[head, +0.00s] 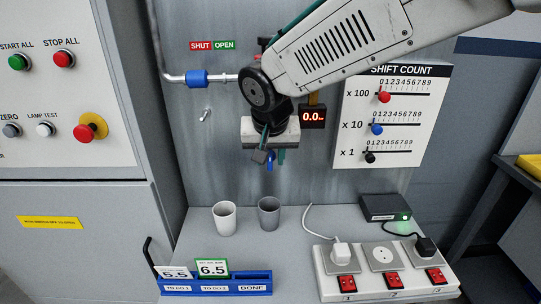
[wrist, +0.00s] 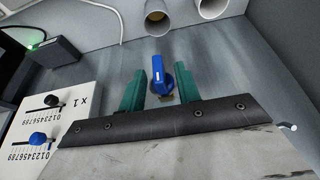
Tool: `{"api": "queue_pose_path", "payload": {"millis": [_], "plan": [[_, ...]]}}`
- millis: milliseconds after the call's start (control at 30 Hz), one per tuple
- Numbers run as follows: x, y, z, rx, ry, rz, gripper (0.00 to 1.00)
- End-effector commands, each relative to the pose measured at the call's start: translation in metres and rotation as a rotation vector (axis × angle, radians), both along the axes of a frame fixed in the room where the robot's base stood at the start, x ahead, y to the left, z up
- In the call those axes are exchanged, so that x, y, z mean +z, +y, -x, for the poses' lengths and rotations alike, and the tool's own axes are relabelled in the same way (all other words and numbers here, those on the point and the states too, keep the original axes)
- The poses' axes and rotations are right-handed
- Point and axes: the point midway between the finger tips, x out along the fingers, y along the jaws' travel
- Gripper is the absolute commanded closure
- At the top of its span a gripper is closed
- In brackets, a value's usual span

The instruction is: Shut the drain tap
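A blue tap handle (wrist: 158,73) with a pale mark shows in the wrist view; I take it to be the drain tap. It also shows, small, under my gripper in the head view (head: 270,162). My gripper (wrist: 160,82) has its two green fingers apart, one on each side of the blue handle. Narrow gaps seem to show beside the handle, so I see no clear contact. In the head view my gripper (head: 269,158) points down in front of the grey wall panel, and my arm hides part of the pipework. A red and green SHUT/OPEN sign (head: 212,45) is above the pipe.
A pipe with a blue collar (head: 197,78) runs in from the left. A display (head: 313,117) reads 0.0. A light cup (head: 224,218) and a grey cup (head: 269,213) stand below. A power strip (head: 385,283) and a SHIFT COUNT board (head: 393,115) are at right.

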Motion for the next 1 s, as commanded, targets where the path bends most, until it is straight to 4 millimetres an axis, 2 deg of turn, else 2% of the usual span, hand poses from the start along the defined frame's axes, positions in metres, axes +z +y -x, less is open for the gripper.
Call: {"api": "queue_pose_path", "payload": {"millis": [67, 167, 200, 633, 1000], "plan": [[0.0001, 0.0, 0.0, 0.0, 0.0, 0.0, 0.7], [0.0002, 0.0, 0.0001, 0.0, 0.0, 0.0, 0.98], [0.0001, 0.0, 0.0002, 0.0, 0.0, 0.0, 1.0], [0.0, 0.0023, 0.0002, 0.003, 0.002, 0.06, 1.0], [-0.0015, 0.0083, 0.0002, 0.004, 0.012, 0.339, 1.0]]}}
